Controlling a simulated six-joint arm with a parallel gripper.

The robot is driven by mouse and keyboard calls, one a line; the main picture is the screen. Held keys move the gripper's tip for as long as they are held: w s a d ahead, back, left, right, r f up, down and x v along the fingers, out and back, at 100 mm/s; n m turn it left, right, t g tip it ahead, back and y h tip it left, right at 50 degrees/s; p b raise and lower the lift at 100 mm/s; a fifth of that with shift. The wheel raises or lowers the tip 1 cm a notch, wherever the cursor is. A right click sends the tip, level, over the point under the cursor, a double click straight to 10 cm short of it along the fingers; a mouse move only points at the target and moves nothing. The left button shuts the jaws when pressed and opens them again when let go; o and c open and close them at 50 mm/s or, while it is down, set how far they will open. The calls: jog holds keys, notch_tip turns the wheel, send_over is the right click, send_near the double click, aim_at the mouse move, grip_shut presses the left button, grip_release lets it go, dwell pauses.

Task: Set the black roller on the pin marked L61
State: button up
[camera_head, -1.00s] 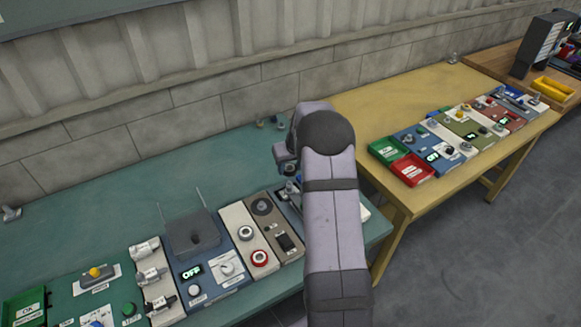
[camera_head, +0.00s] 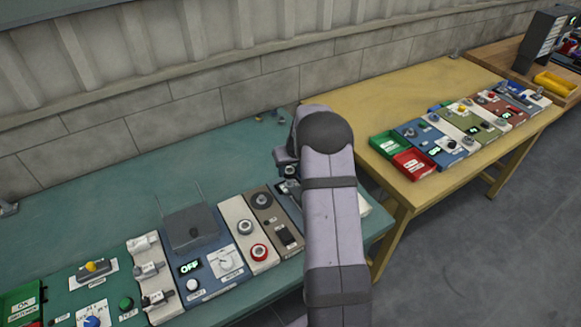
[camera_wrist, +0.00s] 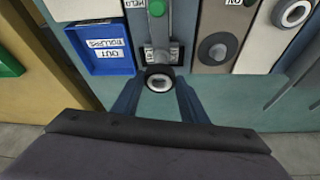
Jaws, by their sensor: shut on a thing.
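The black roller (camera_wrist: 149,79) shows in the wrist view as a dark ring with a pale centre. It sits between the fingertips of my gripper (camera_wrist: 159,88), which is shut on it. Just beyond it in the picture is a grey bracket (camera_wrist: 158,56) on a dark blue panel, below a green button (camera_wrist: 157,8). I cannot tell whether the roller touches the bracket. No label reading L61 is legible, so I cannot single out that pin. In the head view, my arm hides the roller and most of my gripper (camera_head: 288,170).
A blue tray (camera_wrist: 122,62) stands beside the bracket. A round grey knob (camera_wrist: 218,48) is on the neighbouring panel. In the head view, panels with knobs and switches line the front of the green table (camera_head: 110,205). Its back is mostly clear. A yellow table (camera_head: 355,105) stands at right.

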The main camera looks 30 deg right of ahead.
aim_at(290, 181)
jog(key=shift+f+b, duration=1.35)
jog(key=shift+f, duration=0.9)
jog(key=o, duration=1.1)
jog(key=shift+r, duration=0.1)
jog(key=shift+b+v, duration=1.25)
jog(key=shift+v, duration=2.3)
